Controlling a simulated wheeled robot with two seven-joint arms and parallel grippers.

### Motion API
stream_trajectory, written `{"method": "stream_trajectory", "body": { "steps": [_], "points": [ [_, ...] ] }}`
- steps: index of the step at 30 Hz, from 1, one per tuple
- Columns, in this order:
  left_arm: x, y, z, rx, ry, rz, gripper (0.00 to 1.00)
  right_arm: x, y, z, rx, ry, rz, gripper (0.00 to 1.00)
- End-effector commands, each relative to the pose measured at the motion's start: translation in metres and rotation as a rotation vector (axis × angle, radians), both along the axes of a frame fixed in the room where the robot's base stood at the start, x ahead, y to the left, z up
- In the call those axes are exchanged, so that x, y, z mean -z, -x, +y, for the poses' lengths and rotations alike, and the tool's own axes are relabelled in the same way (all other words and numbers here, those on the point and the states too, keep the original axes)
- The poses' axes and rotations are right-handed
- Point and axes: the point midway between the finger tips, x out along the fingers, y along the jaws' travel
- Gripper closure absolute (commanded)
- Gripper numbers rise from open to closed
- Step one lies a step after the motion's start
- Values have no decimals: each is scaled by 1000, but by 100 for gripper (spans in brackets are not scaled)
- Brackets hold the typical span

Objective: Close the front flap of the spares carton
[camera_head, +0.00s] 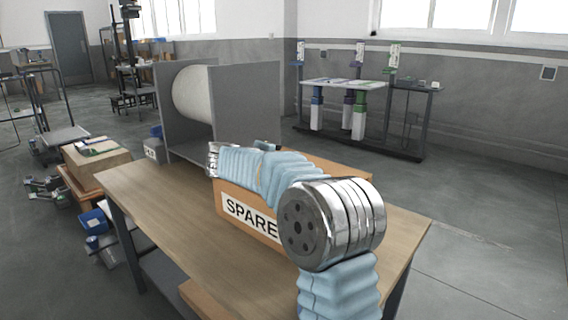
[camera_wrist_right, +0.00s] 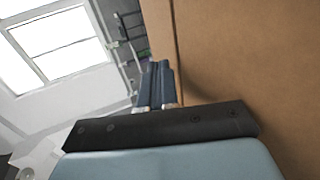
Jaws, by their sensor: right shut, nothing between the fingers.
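The spares carton (camera_head: 232,203) stands on the wooden table, its face with the "SPARE" label partly covered by my right arm. Orange-brown cardboard (camera_head: 335,170) also shows behind the arm; which flap it belongs to I cannot tell. My right arm reaches across the carton from the lower right, and its gripper cannot be made out clearly in the head view. In the right wrist view my right gripper (camera_wrist_right: 158,68) is shut and empty, close beside a large brown cardboard panel (camera_wrist_right: 245,60). Whether it touches the panel is unclear. My left gripper is not in view.
The table (camera_head: 170,230) is bare to the left of the carton. A grey housing (camera_head: 185,125) with a white roll stands behind the table's far left end. A stand with lift columns (camera_head: 360,122) is at the back wall. Open floor lies to the right.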

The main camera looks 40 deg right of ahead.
Motion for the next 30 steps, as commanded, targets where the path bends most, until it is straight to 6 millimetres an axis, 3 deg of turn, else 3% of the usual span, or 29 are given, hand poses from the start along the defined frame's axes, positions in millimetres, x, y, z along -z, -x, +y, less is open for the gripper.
{"method": "stream_trajectory", "body": {
  "steps": [11,26,30],
  "points": [
    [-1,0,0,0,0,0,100,-1,0,0,0,0,0,100],
    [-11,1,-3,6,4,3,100,-16,0,0,0,0,0,100],
    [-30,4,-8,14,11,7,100,-38,-2,-2,0,0,-1,100]
  ]
}}
